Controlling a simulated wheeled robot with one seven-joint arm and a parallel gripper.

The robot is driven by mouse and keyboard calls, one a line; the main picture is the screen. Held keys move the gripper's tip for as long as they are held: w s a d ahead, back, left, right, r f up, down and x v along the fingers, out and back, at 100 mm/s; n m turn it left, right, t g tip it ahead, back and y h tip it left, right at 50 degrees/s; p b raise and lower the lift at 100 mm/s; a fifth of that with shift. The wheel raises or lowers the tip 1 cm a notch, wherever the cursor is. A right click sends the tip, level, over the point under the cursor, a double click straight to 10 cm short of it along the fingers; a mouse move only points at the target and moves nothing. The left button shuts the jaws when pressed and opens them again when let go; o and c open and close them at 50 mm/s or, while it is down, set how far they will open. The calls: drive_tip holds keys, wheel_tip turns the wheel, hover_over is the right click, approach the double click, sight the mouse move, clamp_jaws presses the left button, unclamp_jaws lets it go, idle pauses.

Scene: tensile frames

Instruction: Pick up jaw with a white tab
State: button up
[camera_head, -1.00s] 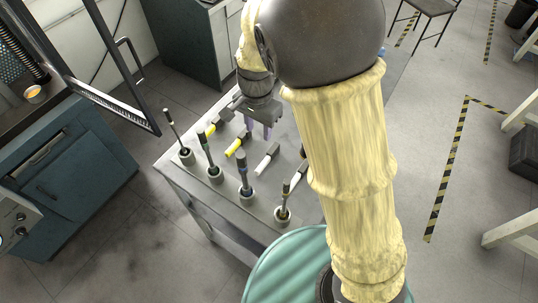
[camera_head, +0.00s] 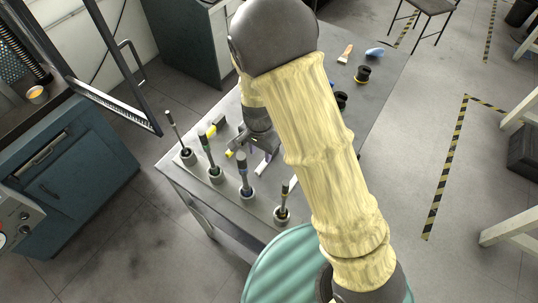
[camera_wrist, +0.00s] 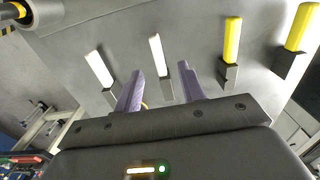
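Two jaws with white tabs lie on the grey table. In the wrist view, one white-tab jaw (camera_wrist: 156,52) is ahead of and between the two purple fingers; its dark block shows between them. The other white-tab jaw (camera_wrist: 98,68) is left of the left finger. My gripper (camera_wrist: 160,72) is open and empty. In the head view my gripper (camera_head: 259,146) is low over the jaws, with a white tab (camera_head: 263,164) just in front of it; the arm hides the other. Whether the fingers touch anything cannot be told.
Two yellow-tab jaws (camera_wrist: 232,42) (camera_wrist: 298,28) lie to the right in the wrist view. Several upright tools in round holders (camera_head: 247,192) line the table's near edge. Small items, including a blue one (camera_head: 375,52), lie at the table's far right.

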sight(262, 164)
drive_tip(key=shift+f, duration=0.85)
drive_tip(key=shift+d+f+p, duration=0.1)
drive_tip(key=shift+f+p, duration=0.35)
drive_tip(key=shift+d+f+p, duration=0.15)
drive_tip(key=shift+f+p, duration=0.65)
drive_tip(key=shift+f, duration=1.35)
clamp_jaws()
